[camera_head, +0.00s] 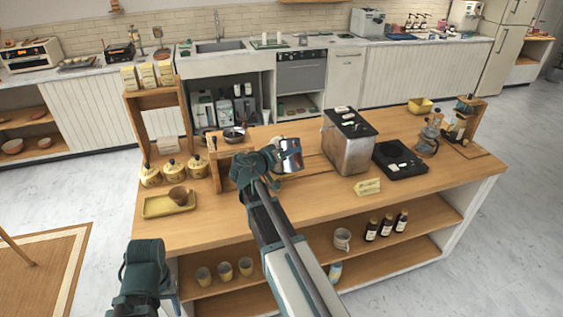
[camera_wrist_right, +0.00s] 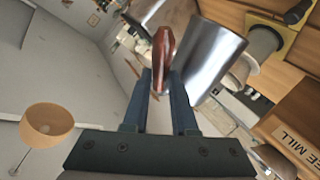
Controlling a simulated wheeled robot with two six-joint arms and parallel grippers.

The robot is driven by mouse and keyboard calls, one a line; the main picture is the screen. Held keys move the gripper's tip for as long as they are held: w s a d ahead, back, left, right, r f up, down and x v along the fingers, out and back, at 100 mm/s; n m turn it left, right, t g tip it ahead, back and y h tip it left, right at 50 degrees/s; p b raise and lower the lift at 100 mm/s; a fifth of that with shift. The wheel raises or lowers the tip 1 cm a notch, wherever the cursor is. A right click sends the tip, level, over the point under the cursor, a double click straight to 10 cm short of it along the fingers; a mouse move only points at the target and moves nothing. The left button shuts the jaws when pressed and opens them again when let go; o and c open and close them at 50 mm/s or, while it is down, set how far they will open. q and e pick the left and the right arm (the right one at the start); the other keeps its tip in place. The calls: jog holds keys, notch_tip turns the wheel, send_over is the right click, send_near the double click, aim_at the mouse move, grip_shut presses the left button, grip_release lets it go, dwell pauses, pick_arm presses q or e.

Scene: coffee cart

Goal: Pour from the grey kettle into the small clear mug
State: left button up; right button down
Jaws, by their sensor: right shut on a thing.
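The grey kettle (camera_head: 291,154) is a shiny metal vessel, held above the middle of the wooden counter. In the right wrist view the kettle (camera_wrist_right: 213,58) shows as a tilted metal cylinder with a red-brown handle (camera_wrist_right: 162,58). My right gripper (camera_wrist_right: 163,82) is shut on that handle; in the head view the gripper (camera_head: 276,157) is partly hidden by its own wrist. I cannot make out the small clear mug on the countertop; my right arm covers part of it. Part of my left arm shows at the lower left, but its gripper does not.
A metal box (camera_head: 348,150) and a black scale-like device (camera_head: 399,160) stand right of the kettle. A yellow tray (camera_head: 154,209) with a brown cup and several lidded jars are at left. A greyish mug (camera_head: 342,238) and dark bottles are on the shelf below.

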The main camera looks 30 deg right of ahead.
jog(key=shift+r, duration=0.15)
dwell(0.3)
jog(key=shift+w+r+p, duration=0.15)
jog(key=shift+r+p, duration=0.15)
jog(key=shift+p, duration=0.35)
jog(key=shift+r, duration=0.15)
jog(key=shift+w+d+r+n+g+y+p, duration=0.1)
jog(key=shift+w+r+n+g+y+p, duration=0.3)
jog(key=shift+p, duration=0.6)
jog(key=shift+s, duration=0.1)
dwell(1.5)
jog(key=shift+s+f+m+t+h+b, duration=0.2)
jog(key=shift+f+b, duration=0.3)
jog(key=shift+b, duration=0.35)
jog(key=shift+s+f+m+t+h+b, duration=0.1)
jog(key=shift+s+f+m+t+b, duration=0.1)
jog(key=shift+f+b, duration=0.45)
jog(key=shift+r, duration=0.25)
jog(key=shift+w+r+p, duration=0.15)
jog(key=shift+r+p, duration=0.2)
jog(key=shift+p, duration=0.2)
jog(key=shift+r, duration=0.1)
